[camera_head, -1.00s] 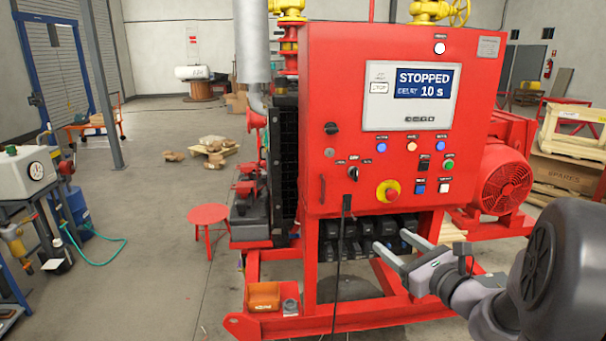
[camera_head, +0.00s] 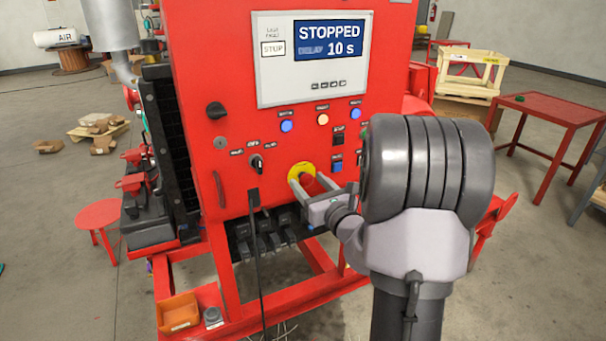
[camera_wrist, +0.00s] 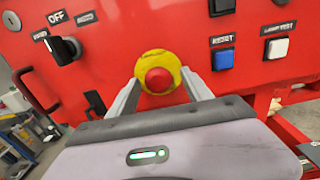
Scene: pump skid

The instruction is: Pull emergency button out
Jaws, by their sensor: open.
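The emergency button is a red mushroom head (camera_head: 306,174) on a yellow round collar, low on the front of the red control cabinet (camera_head: 220,160). In the wrist view the red button (camera_wrist: 159,80) sits at the upper middle, in front of its yellow collar (camera_wrist: 158,60). My gripper (camera_head: 313,184) is open, with one finger on either side of the button in the head view. In the wrist view the gripper fingers (camera_wrist: 160,92) also flank the button and collar. I cannot tell whether the fingertips touch it.
A black rotary switch (camera_wrist: 64,48) is left of the button; a blue button (camera_wrist: 223,59) and a white button (camera_wrist: 275,48) are to its right. A black cable (camera_head: 257,260) hangs below the cabinet. The display (camera_head: 330,40) reads STOPPED.

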